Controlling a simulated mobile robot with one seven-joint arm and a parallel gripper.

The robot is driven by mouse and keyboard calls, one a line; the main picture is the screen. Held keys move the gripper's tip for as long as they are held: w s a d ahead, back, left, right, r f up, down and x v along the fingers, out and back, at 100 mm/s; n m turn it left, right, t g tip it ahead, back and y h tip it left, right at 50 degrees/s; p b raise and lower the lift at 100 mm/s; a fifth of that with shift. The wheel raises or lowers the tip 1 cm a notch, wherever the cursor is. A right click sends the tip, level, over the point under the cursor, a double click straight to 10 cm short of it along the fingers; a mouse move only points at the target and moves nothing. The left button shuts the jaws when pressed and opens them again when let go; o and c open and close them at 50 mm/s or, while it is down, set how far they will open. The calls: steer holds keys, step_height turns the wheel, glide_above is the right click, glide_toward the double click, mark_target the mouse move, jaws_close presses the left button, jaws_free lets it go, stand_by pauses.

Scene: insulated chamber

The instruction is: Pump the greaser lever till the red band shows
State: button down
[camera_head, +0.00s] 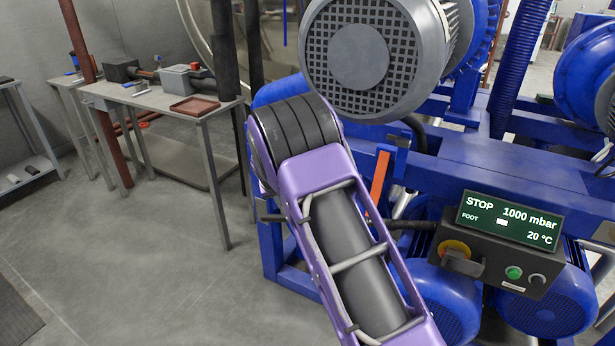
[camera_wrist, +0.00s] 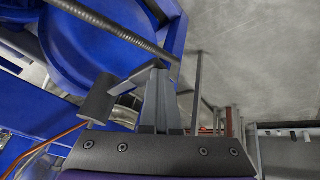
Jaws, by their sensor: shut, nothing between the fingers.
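In the wrist view my gripper (camera_wrist: 157,80) is shut and holds nothing. A dark grey cylinder (camera_wrist: 97,101) shows just left of the fingers; it may be part of the greaser, but I cannot tell. A grey ribbed hose or rod (camera_wrist: 112,28) runs diagonally past the fingertips; whether it touches them is unclear. In the head view my purple arm hides my gripper. An orange-red upright bar (camera_head: 380,176) stands right of the arm, by the blue frame. I cannot clearly make out the greaser lever or a red band in either view.
Blue pump machinery (camera_head: 480,160) and a grey motor (camera_head: 360,58) crowd the right. A control box (camera_head: 497,262) reads STOP, 1000 mbar, 20 °C. A bench (camera_head: 150,95) with a red-brown tray (camera_head: 194,106) stands at the left. Floor (camera_head: 130,260) at the left front is clear.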

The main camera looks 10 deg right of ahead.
steer(key=shift+w+d+f+b, duration=0.15)
steer(key=shift+f+b, duration=0.05)
steer(key=shift+f, duration=0.65)
steer(key=shift+w+d+f+b, duration=0.15)
steer(key=shift+w+f, duration=0.05)
steer(key=shift+f, duration=0.65)
steer(key=shift+w+d+f+b, duration=0.15)
steer(key=shift+f+b, duration=0.05)
steer(key=shift+f, duration=0.65)
steer(key=shift+r, duration=0.1)
step_height(320, 180, up, 6)
steer(key=s+a+p, duration=0.1)
steer(key=p, duration=0.1)
steer(key=shift+s, duration=0.2)
steer(key=shift+r, duration=0.15)
step_height(320, 180, up, 7)
steer(key=s+p, duration=0.1)
steer(key=p, duration=0.2)
steer(key=shift+a, duration=0.35)
